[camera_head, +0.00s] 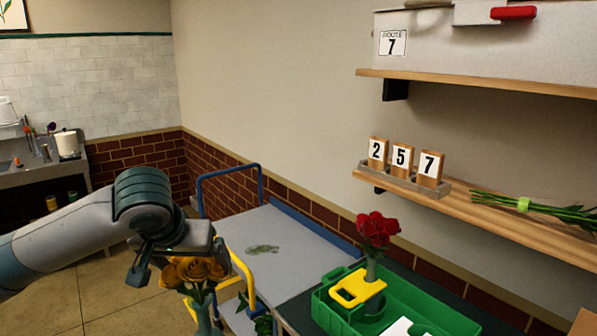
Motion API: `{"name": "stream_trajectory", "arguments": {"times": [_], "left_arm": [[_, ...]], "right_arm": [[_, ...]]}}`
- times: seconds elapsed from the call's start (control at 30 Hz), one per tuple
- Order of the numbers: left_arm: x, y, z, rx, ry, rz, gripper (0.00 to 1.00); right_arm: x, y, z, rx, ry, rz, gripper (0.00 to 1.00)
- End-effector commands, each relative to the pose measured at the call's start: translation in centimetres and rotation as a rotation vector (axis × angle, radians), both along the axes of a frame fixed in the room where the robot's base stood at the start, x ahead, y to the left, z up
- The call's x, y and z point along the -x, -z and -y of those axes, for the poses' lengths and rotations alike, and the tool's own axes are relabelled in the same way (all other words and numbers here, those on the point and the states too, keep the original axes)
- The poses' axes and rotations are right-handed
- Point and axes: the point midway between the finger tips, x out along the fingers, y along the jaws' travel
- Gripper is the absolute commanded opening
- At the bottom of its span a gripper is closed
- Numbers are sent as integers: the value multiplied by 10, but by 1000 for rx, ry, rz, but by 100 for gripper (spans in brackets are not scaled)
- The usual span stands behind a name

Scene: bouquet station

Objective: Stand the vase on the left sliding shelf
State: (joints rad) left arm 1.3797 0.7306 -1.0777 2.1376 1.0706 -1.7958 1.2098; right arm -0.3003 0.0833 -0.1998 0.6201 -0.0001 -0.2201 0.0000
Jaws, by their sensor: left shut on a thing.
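My left gripper (205,245) is at lower left, its arm coming in from the left, and its fingertips are mostly hidden. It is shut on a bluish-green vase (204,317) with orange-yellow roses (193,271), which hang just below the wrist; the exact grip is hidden. The vase is upright and runs out of the picture's bottom edge. Yellow bars (242,281) show beside it; I cannot tell whether they belong to a sliding shelf. Another vase (371,270) with red roses (377,229) stands at a green crate. My right gripper is not in view.
A grey-topped cart (290,243) with a blue rail (229,170) stands along the wall, a green patch on its top. The green crate (448,317) holds a yellow handled piece (357,287). A wooden wall shelf (500,223) carries number blocks (403,159) and green stems (550,210).

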Motion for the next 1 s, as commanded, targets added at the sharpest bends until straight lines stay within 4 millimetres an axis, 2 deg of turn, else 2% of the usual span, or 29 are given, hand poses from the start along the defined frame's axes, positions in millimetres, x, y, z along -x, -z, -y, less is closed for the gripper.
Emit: {"name": "stream_trajectory", "arguments": {"times": [1.0], "left_arm": [[-1, -2, 0, 1, -1, 4, 29]], "right_arm": [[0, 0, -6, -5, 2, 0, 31]]}}
